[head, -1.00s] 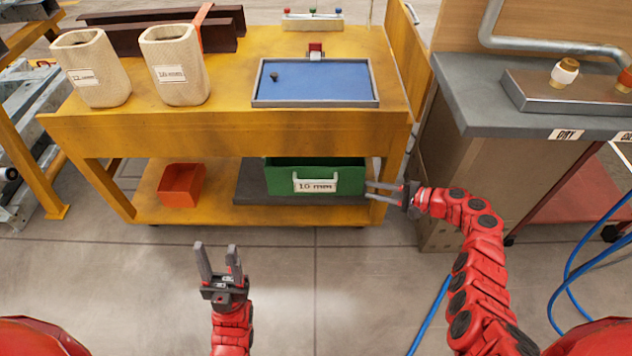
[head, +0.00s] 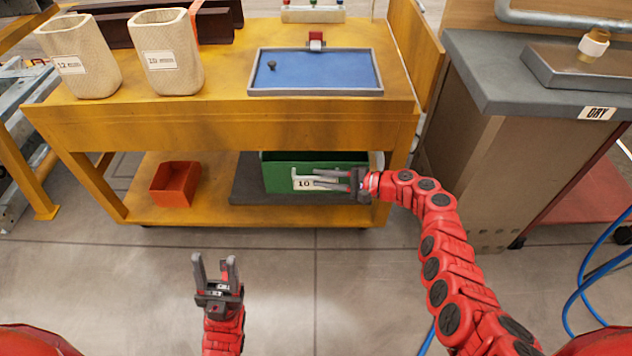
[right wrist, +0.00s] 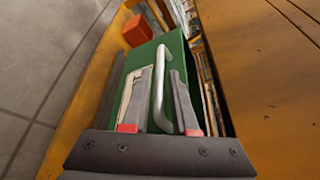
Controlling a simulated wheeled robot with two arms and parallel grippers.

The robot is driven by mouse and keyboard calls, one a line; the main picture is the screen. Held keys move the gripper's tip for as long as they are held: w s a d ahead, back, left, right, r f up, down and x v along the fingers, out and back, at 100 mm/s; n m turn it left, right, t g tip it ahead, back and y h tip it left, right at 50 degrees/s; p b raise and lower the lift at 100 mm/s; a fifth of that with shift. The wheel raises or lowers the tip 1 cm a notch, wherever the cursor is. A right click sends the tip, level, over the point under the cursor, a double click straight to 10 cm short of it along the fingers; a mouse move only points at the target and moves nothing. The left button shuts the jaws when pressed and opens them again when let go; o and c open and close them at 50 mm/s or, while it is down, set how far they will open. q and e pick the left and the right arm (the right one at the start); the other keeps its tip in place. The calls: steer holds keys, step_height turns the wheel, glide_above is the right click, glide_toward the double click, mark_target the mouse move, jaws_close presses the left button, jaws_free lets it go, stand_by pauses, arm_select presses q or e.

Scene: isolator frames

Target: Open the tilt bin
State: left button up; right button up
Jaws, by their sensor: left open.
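The green tilt bin (head: 280,172) sits on the lower shelf of the yellow bench, with a white label reading 10 on its front. It also shows in the right wrist view (right wrist: 145,62), with a pale bar handle (right wrist: 158,85) on its front. My right gripper (head: 317,178) is in front of the bin, covering part of the label. In the right wrist view, its two fingers (right wrist: 160,72) are apart, with the handle between them in the picture. I cannot tell whether they touch it. My left gripper (head: 214,260) is open and empty over the floor, away from the bench.
An orange-red box (head: 174,184) stands left of the bin on the lower shelf (head: 215,212). On the bench top are two beige containers (head: 82,60) and a blue tray (head: 320,72).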

steer(key=shift+x, duration=1.15)
jaws_close()
stand_by(0.6)
